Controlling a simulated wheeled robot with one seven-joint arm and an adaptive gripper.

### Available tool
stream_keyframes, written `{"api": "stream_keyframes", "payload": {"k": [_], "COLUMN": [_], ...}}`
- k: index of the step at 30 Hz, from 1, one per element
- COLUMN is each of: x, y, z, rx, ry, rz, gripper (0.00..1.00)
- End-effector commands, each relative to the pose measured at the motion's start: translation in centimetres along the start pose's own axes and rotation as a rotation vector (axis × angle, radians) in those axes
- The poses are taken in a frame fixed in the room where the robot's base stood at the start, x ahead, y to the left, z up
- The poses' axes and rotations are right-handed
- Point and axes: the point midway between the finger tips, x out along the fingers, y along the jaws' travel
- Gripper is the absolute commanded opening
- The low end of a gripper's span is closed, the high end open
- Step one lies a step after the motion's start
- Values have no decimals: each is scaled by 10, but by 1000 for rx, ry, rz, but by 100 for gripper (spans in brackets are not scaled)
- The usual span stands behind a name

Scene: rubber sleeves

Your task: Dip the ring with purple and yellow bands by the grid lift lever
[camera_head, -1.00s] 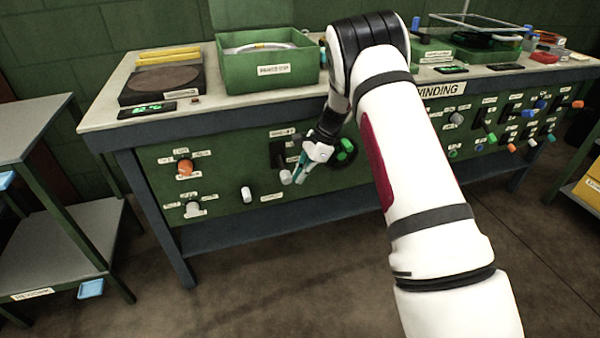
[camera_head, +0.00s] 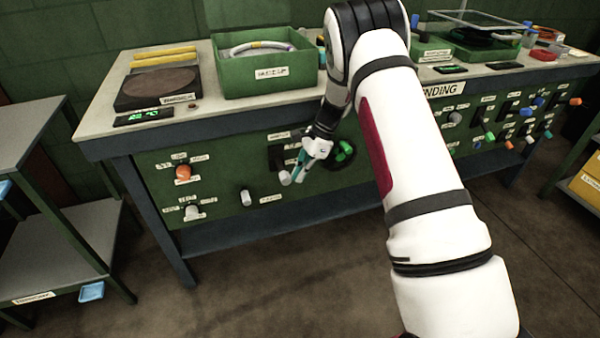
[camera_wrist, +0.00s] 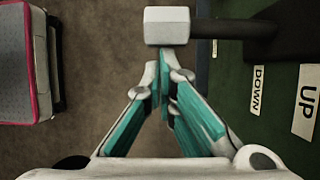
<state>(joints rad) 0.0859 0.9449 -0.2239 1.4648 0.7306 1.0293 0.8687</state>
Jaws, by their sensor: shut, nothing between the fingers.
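A pale ring (camera_head: 250,48) shows in the open green box (camera_head: 232,80) on the bench; its band colours are too small to tell. A lever with a light grey block handle (camera_head: 285,178) sticks out of the green front panel, and the handle shows at the top of the wrist view (camera_wrist: 166,25). UP and DOWN labels stand beside it. My gripper (camera_head: 299,177) is at this lever; its teal fingers (camera_wrist: 165,78) are shut and empty. In the wrist view the fingertips lie just below the handle; I cannot tell whether they touch it.
Beside the lever are a green knob (camera_head: 343,152), a white knob (camera_head: 246,197) and an orange knob (camera_head: 183,172). More knobs fill the panel at right. A grey shelf unit (camera_head: 40,240) stands at left. The floor in front of the bench is clear.

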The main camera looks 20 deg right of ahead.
Motion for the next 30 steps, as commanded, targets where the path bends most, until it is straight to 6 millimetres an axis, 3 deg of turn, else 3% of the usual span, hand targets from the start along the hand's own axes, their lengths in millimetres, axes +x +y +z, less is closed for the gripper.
{"api": "stream_keyframes", "payload": {"k": [15, 30], "x": [-29, -35], "y": [-7, -10], "z": [16, 19], "rx": [-3, -2], "ry": [-4, -4], "rz": [-2, 0], "gripper": [0, 0]}}
